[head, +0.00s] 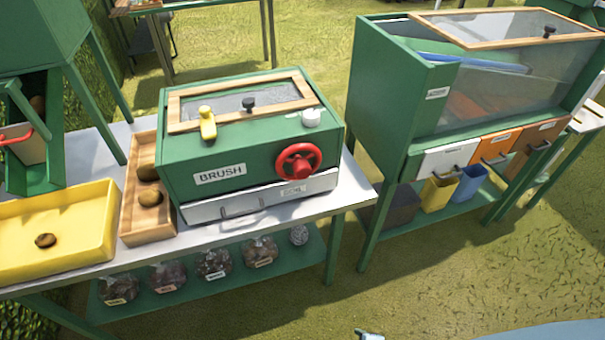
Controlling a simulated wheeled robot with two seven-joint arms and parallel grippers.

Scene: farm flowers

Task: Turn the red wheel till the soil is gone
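A red wheel (299,162) is mounted on the front right of a green box labelled BRUSH (238,145). The box stands on a metal-topped table, and its wood-framed window lid (246,101) looks closed. I cannot make out any soil through the window. A yellow lever (207,122) and a white knob (311,117) sit on top of the box. A pale drawer front (258,197) runs along its base. Neither of my grippers can be made out; only a small pale piece shows at the bottom edge, and I cannot tell what it is.
A wooden tray (133,225) with brown round items stands left of the box, beside a yellow tray (75,217) holding one brown item. Several bags fill the green shelf (315,262) below. A green cabinet (394,92) stands right. Grass in front is clear.

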